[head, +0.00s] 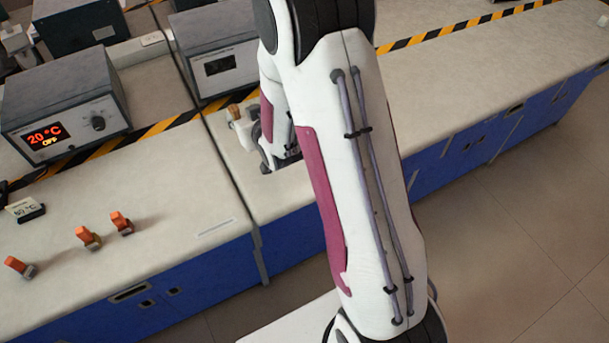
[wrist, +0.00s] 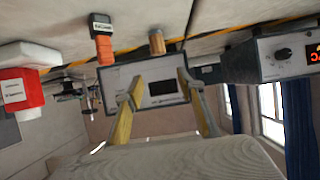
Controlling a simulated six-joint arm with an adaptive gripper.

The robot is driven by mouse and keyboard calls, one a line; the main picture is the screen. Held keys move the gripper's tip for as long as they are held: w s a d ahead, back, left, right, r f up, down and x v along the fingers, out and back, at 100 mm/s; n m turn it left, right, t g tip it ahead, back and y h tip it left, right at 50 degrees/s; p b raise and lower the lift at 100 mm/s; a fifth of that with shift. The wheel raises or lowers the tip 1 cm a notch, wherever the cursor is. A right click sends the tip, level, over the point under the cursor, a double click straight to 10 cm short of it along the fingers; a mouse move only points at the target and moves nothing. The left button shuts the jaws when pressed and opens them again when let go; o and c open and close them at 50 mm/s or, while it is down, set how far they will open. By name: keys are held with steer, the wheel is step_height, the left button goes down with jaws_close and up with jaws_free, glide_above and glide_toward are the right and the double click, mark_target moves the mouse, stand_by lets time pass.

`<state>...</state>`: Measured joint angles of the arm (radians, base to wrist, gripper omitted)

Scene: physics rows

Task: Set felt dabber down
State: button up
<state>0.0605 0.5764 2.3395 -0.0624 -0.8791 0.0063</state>
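A small brown, wood-like cylinder (wrist: 156,42), which looks like the felt dabber, shows in the wrist view just beyond my fingertips, apart from them. It also shows in the head view (head: 235,112), on the bench beside my gripper. My gripper (wrist: 160,79) has its two yellow-padded fingers spread, with nothing seen between them except the grey instrument behind. In the head view my gripper (head: 278,158) is low over the bench and mostly hidden by my arm. The cylinder's contact with the bench is hard to make out.
The wrist view is upside down. A grey instrument (head: 219,66) stands behind the gripper, and a 20 °C unit (head: 65,105) stands left. Several orange-topped pieces (head: 88,237) sit on the left bench. A red container (wrist: 20,95) shows in the wrist view. The right bench (head: 480,75) is clear.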

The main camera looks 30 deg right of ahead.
steer(key=s+r+g, duration=0.3)
steer(key=s+r, duration=1.1)
steer(key=s+a+r+g, duration=0.1)
steer(key=s+r+g, duration=0.1)
steer(key=s, duration=0.9)
steer(key=s+a+r+g, duration=0.1)
steer(key=s+r+g, duration=0.1)
steer(key=s, duration=1)
steer(key=shift+s+a+r, duration=0.15)
steer(key=shift+r, duration=0.2)
